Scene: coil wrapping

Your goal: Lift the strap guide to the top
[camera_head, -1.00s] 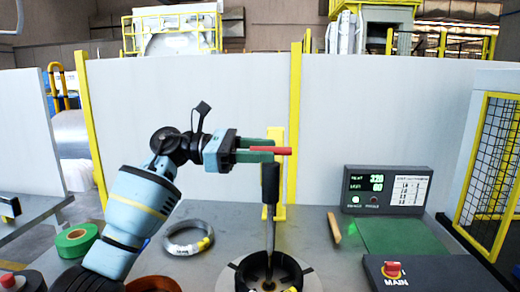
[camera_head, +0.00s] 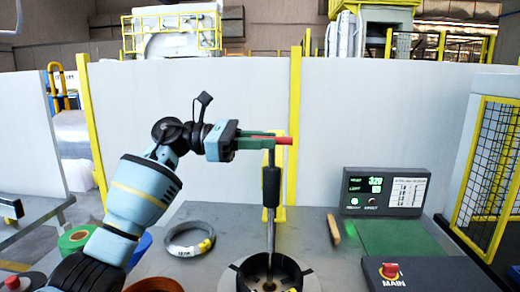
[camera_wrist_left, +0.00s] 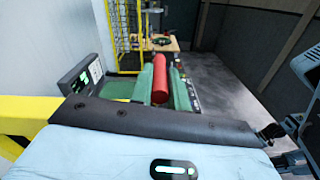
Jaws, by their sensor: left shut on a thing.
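The strap guide seems to be the upright grey rod (camera_head: 271,228) with a black sleeve (camera_head: 271,187), standing in a round black holder (camera_head: 242,270). A red handle (camera_head: 284,141) is at its top. My left gripper (camera_head: 262,142) comes in from the left and is shut on the red handle, above the sleeve. A stretch of bare rod shows between handle and sleeve. In the left wrist view the red handle (camera_wrist_left: 160,78) lies between the green fingers. The fingers partly hide the handle in the head view. My right gripper is not in view.
A wire coil (camera_head: 189,239) and a green roll (camera_head: 74,239) lie left on the grey table. A control box (camera_head: 384,192) with a lit display stands at right, behind a panel with a red button (camera_head: 390,270). A yellow post (camera_head: 295,130) stands behind the rod.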

